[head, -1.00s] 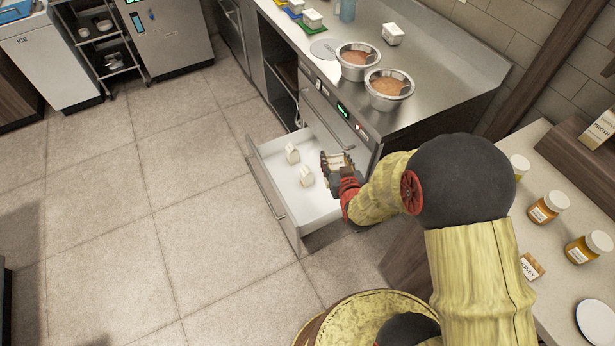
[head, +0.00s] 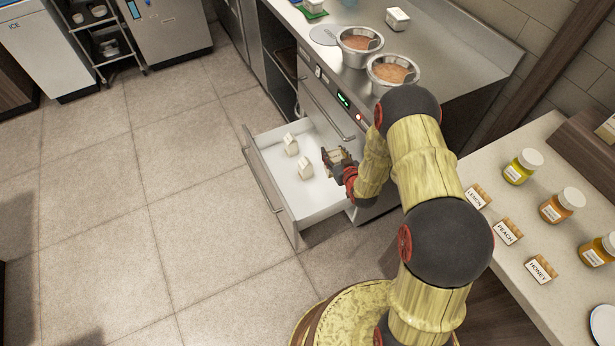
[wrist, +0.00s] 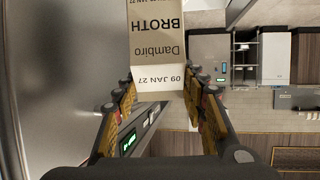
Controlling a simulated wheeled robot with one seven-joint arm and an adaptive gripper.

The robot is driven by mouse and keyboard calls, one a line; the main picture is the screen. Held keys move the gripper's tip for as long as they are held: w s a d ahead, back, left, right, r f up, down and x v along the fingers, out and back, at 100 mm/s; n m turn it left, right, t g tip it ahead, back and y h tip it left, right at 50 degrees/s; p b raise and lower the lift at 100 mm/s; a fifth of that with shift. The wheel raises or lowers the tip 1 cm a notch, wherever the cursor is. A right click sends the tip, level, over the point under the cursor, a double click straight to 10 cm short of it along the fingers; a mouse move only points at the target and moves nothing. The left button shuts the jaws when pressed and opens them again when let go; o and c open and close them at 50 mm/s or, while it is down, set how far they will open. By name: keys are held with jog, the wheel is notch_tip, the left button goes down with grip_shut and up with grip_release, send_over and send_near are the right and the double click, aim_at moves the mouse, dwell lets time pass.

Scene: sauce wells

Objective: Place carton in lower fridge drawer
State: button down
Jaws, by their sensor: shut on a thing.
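My gripper (head: 337,158) is over the right part of the open lower fridge drawer (head: 322,213), under the steel counter. In the wrist view my gripper (wrist: 163,92) is shut on a carton (wrist: 157,45) with a brown label reading "BROTH" and "Dambiro". The fingers lie on both sides of its lower end. In the head view the held carton is mostly hidden by the gripper. Two small white cartons, one farther back (head: 290,143) and one nearer (head: 305,167), stand in the drawer left of my gripper. Whether the held carton touches the drawer floor cannot be told.
Another fridge drawer (head: 322,108) above is closed. Two steel pots of sauce (head: 360,46) (head: 393,72) and a white carton (head: 397,18) stand on the counter. A side table at right holds jars (head: 522,166) and name cards (head: 508,232). The drawer's front left is bare.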

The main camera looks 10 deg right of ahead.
jog(key=w+f+n+y+b, duration=0.1)
jog(key=w+f+b, duration=0.3)
jog(key=f, duration=2.4)
jog(key=y+b, duration=0.1)
jog(key=b, duration=0.2)
jog(key=shift+f+n+b, duration=0.3)
jog(key=shift+n, duration=0.1)
jog(key=shift+s+d, duration=0.1)
jog(key=c, duration=1.1)
grip_release()
jog(key=shift+f, duration=0.15)
jog(key=shift+o, duration=0.2)
jog(key=p+v, duration=0.4)
jog(key=v, duration=0.8)
jog(key=shift+d+r, duration=0.15)
jog(key=shift+r, duration=0.05)
